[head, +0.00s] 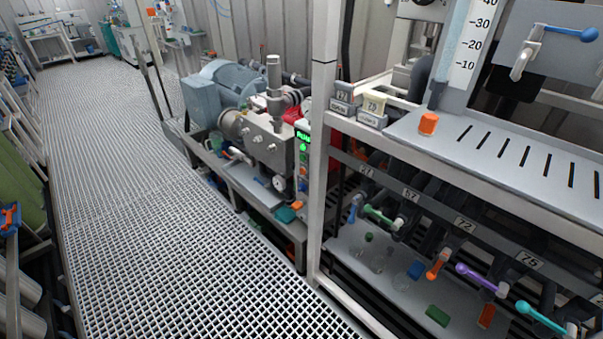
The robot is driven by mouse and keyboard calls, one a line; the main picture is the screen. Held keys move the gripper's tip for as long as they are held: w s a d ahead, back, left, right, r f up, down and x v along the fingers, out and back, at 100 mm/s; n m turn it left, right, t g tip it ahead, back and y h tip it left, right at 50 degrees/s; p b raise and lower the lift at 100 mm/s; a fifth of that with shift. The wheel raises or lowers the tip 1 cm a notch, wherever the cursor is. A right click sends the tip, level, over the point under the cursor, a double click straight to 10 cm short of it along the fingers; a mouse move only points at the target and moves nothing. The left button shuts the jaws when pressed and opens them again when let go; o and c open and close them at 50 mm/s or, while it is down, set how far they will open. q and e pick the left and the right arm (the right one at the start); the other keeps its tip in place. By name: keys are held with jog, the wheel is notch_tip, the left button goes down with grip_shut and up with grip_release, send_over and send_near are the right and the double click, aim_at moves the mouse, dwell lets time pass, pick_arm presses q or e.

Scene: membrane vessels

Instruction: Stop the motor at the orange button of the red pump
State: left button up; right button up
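A pump unit with a blue-grey motor (232,80) and a metal pump block (266,146) stands on a low frame left of the white post. A red part (292,115) shows behind the block, partly hidden. A narrow control panel (298,160) beside the post has a lit green display (303,136) and a green light or button under it. A small orange button (303,171) seems to sit lower on this panel; it is tiny here. Neither of my grippers is in view.
The white post (323,140) stands right beside the panel. A rack with a slotted shelf (510,150) and coloured valve handles fills the right. An orange cap (428,123) stands on that shelf. The grating floor (160,230) is clear at left and centre.

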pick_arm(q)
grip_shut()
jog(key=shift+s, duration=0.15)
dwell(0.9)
